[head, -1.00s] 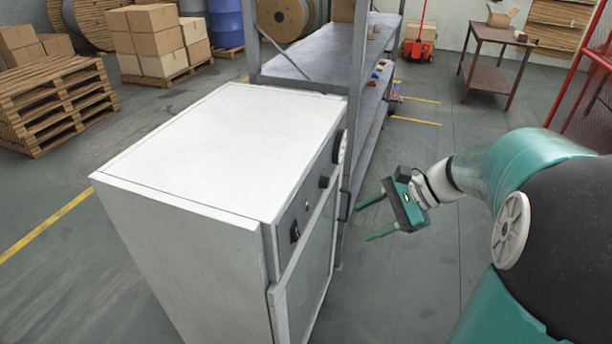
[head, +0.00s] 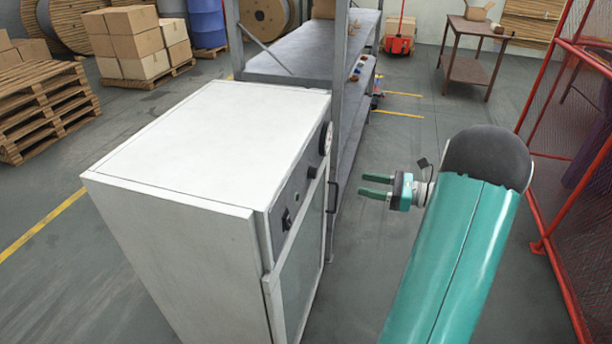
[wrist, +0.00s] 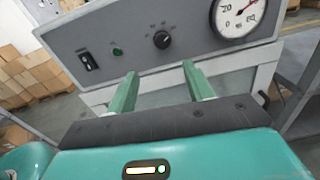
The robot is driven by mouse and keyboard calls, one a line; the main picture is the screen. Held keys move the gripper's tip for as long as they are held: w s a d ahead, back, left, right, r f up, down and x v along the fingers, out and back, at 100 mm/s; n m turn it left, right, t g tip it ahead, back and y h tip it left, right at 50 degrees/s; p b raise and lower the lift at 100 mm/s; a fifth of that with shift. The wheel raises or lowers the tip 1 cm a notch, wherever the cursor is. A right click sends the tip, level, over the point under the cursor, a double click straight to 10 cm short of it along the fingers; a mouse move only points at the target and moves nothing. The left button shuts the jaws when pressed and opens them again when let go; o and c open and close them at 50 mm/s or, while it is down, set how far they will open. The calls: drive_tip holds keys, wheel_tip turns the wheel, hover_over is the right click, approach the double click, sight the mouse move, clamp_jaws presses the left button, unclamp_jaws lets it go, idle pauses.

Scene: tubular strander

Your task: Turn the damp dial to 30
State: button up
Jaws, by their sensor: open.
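A white cabinet (head: 215,135) stands in front of me with a grey control panel (wrist: 140,62) along its top front. The panel carries a small black knob (wrist: 161,39) with markings above it, too small to read; the knob also shows in the head view (head: 312,172). I cannot read a "damp" label on it. My gripper (head: 362,186) is open and empty, pointing at the cabinet front and apart from it. In the wrist view its two green fingers (wrist: 159,69) lie below the knob, roughly in line with it.
The panel also has a black rocker switch (wrist: 88,62), a green button (wrist: 117,51) and a round gauge (wrist: 238,15) with a red needle. A black door handle (head: 335,197) sticks out below. A metal shelf (head: 300,55) stands behind; a red mesh fence (head: 575,130) is at right.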

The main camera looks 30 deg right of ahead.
sight(317, 173)
drive_tip(key=x, duration=1.3)
drive_tip(key=shift+w+a+r, duration=0.1)
drive_tip(key=shift+w, duration=0.25)
drive_tip(key=c, duration=1)
